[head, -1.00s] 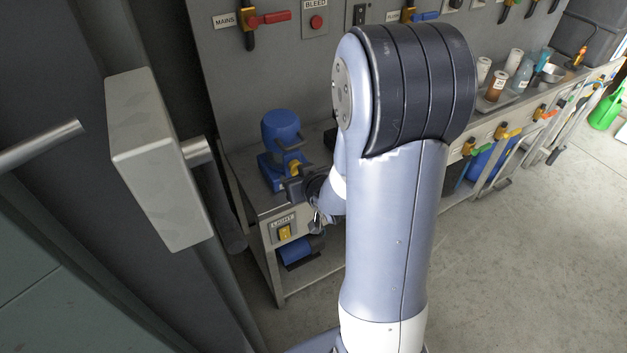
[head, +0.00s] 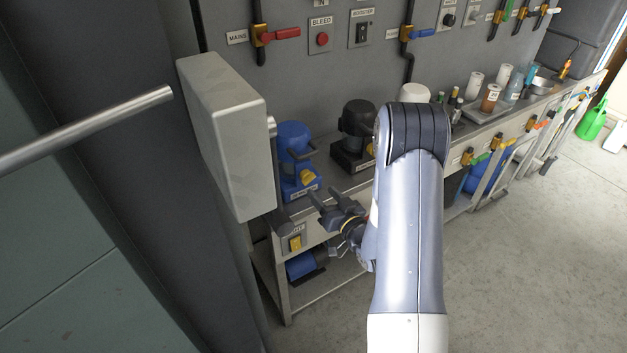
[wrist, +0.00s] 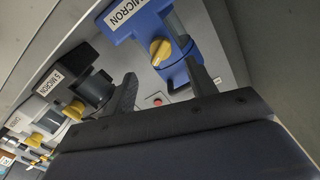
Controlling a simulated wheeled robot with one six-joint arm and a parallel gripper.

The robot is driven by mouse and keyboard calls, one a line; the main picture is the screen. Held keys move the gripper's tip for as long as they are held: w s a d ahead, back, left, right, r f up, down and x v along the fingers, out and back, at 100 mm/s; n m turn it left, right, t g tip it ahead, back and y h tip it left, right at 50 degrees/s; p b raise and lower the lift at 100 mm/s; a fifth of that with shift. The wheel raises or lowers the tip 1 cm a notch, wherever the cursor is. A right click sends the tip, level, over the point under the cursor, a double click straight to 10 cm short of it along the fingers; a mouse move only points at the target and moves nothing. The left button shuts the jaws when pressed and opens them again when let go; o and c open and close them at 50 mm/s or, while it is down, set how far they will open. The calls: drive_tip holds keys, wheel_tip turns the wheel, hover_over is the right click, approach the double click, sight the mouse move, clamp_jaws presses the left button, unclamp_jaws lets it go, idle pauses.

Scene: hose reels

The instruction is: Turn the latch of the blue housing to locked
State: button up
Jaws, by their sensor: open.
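The blue housing (head: 296,150) stands on the left end of the bench shelf, with a yellow latch (head: 307,176) on its front. In the wrist view the blue housing (wrist: 180,70) is near the top, and its yellow latch (wrist: 160,50) shows as a knob beside a "MICRON" label. My gripper (head: 328,203) is in front of and a little right of the housing, open and empty, apart from the latch. In the wrist view my gripper's fingers (wrist: 162,90) are spread below the latch. I cannot tell the latch's exact setting.
A black housing (head: 356,130) and a white housing (head: 413,93) stand to the right on the bench. A grey box (head: 228,130) sticks out at left, close to the blue housing. Open floor lies at right.

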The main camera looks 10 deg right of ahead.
sight(311, 180)
drive_tip(key=p+x, duration=0.1)
drive_tip(key=x, duration=0.5)
drive_tip(key=shift+w+a, duration=0.1)
drive_tip(key=shift+w, duration=0.3)
drive_tip(key=shift+c, duration=0.4)
drive_tip(key=c, duration=0.9)
drive_tip(key=shift+o, duration=0.2)
